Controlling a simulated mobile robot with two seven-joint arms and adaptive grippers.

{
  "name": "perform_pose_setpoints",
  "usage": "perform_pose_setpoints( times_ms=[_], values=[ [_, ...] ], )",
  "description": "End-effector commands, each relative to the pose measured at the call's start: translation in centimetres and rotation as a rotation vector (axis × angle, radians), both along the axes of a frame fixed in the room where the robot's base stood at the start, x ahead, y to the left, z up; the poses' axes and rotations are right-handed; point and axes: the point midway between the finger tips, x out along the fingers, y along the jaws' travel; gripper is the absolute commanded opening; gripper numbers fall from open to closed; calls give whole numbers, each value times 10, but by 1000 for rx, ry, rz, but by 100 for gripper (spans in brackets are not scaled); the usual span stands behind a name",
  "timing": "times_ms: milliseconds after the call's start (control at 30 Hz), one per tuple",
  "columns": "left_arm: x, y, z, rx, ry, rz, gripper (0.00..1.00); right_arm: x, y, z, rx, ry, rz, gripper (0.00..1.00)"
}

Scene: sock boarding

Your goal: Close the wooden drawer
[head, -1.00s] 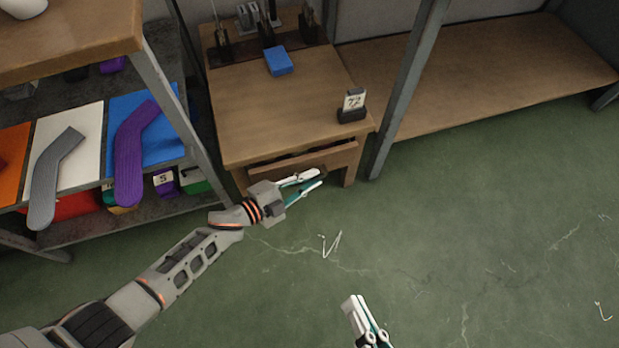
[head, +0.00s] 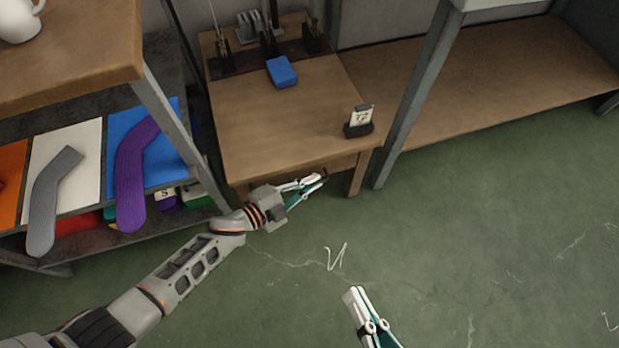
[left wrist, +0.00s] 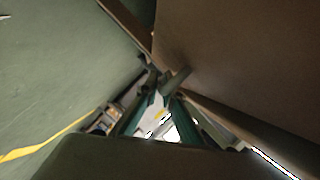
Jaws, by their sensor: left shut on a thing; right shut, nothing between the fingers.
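The wooden drawer (head: 338,164) sits under the front edge of the wooden desk (head: 285,120). Only a thin strip of its front shows, and I see no open gap above it. My left gripper (head: 318,180) is at the drawer front, shut on the drawer handle. In the left wrist view, the fingers close around a short grey handle (left wrist: 176,78) beside a brown wooden panel. My right gripper (head: 352,294) is shut and empty above the floor, well away from the desk.
A blue block (head: 282,72) and a small card holder (head: 358,128) stand on the desk. A shelf with a grey sock (head: 43,205) and a purple sock (head: 132,175) is at the left. A metal post (head: 415,95) stands right of the desk. The green floor is clear.

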Motion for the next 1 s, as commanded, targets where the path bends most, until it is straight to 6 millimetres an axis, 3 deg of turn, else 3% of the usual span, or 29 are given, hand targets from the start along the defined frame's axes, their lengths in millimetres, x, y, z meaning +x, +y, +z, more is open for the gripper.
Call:
perform_pose_setpoints(
  times_ms=[367, 400, 433, 767, 1000],
  values=[
    [0, 2, 0, 5, -2, 7, 0, -1, -2, -1, -19, -3, 13, 0],
    [0, 2, 0, 5, -2, 8, 12, -2, -2, -2, -19, -3, 13, 0],
    [0, 2, 0, 5, -2, 8, 14, -2, -2, -2, -19, -2, 14, 0],
    [-2, 2, 0, 4, -1, 5, 14, -2, -1, -2, -18, 1, 14, 0],
    [-17, 20, 3, 6, 0, 3, 14, -2, -1, -2, -16, -1, 11, 0]
  ],
)
